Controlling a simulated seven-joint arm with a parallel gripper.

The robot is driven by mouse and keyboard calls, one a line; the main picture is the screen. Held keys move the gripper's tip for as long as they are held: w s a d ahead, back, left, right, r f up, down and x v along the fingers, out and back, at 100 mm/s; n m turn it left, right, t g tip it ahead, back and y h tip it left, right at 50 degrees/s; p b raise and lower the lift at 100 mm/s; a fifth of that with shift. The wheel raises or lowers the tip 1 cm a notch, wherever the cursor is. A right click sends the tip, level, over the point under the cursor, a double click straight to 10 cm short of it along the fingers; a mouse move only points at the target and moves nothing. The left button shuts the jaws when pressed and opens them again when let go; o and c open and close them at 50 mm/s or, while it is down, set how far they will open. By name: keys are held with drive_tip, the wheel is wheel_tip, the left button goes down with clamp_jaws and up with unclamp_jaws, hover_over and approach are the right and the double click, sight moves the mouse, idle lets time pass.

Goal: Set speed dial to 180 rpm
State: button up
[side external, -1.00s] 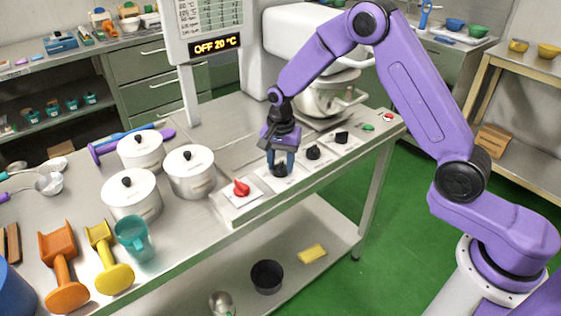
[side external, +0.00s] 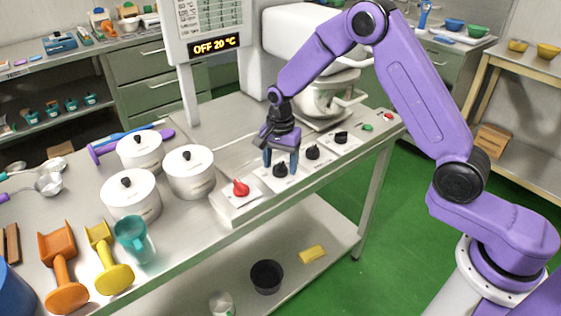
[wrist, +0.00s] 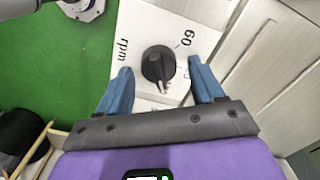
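The speed dial is a black round knob on a white plate, seen in the wrist view (wrist: 157,65) and on the counter's front panel in the side view (side external: 280,171). In the wrist view its plate reads "rpm" at left and "60" at right. Its pointer end faces down in that picture, toward my gripper; the marking there is hidden or unreadable. My gripper (side external: 281,162) is open, its blue fingers apart on either side of the dial, with gaps to it in the wrist view (wrist: 160,75). The fingertips look around or just above dial height.
A red knob (side external: 241,188) sits left of the dial; black knobs (side external: 312,152) and (side external: 341,138) sit right, then a green button (side external: 367,127). The display (side external: 214,46) reads "OFF 20 °C". White lidded pots (side external: 189,172) stand left. The kettle bowl (side external: 325,98) is behind.

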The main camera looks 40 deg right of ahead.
sight(281, 165)
wheel_tip(281, 165, up, 17)
drive_tip(key=shift+r, duration=0.2)
idle(0.6)
drive_tip(key=s+a+n, duration=0.3)
drive_tip(key=s+n, duration=0.9)
drive_tip(key=s, duration=0.5)
drive_tip(key=s+d+f+n, duration=0.2)
drive_tip(key=s+n, duration=0.4)
drive_tip(key=s, duration=0.3)
drive_tip(key=s+d+f+n, duration=0.2)
drive_tip(key=s+d+n, duration=0.3)
drive_tip(key=s, duration=0.5)
drive_tip(key=shift+d+n, duration=0.3)
drive_tip(key=shift+n, duration=0.6)
